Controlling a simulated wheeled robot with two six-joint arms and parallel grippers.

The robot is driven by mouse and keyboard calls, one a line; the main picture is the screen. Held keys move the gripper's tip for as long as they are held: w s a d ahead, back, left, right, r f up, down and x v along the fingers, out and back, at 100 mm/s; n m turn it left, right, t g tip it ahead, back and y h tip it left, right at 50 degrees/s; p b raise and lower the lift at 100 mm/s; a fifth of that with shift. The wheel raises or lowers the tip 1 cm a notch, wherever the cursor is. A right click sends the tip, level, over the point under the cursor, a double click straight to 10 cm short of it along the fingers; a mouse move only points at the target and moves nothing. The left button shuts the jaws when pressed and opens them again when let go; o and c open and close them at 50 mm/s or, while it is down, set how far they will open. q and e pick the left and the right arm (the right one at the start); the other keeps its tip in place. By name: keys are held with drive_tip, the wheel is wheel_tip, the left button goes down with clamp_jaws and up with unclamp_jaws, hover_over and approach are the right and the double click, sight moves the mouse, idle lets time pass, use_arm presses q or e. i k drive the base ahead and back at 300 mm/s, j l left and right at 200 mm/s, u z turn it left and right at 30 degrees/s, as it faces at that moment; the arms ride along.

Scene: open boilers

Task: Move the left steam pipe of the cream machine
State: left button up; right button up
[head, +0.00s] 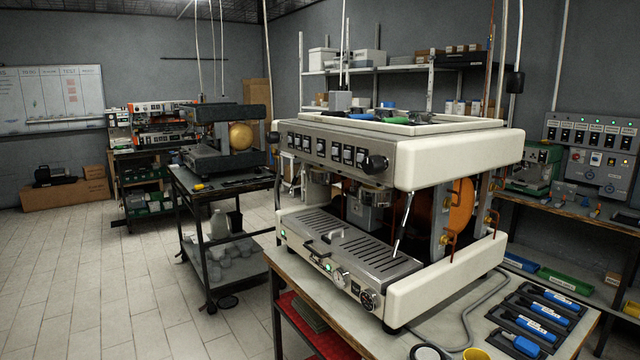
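The cream machine (455,160) stands on the bench in the middle, its front facing the lower left. A thin silver steam pipe (404,225) hangs slanting below the black knob (375,163) at the right end of its front panel. Another black knob (272,138) sticks out at the left end of the panel. The steam pipe on that left side is too small and dark to make out clearly. The slotted drip tray (365,254) lies below. Neither of my grippers is in view.
The machine's right side is open, showing an orange boiler disc (461,205) and copper pipes. Blue-handled tools (540,332) lie in a black holder on the bench, near a yellow ring (476,354) and a grey hose (480,312). A black cart (215,185) stands left; the floor further left is clear.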

sight(295, 179)
drive_tip(key=i+j+z, duration=0.25)
drive_tip(key=z, duration=0.2)
drive_tip(key=i+j+z, duration=0.15)
drive_tip(key=j+z, duration=0.15)
drive_tip(key=z, duration=0.15)
drive_tip(key=i+j+z, duration=0.15)
drive_tip(key=j+z, duration=0.3)
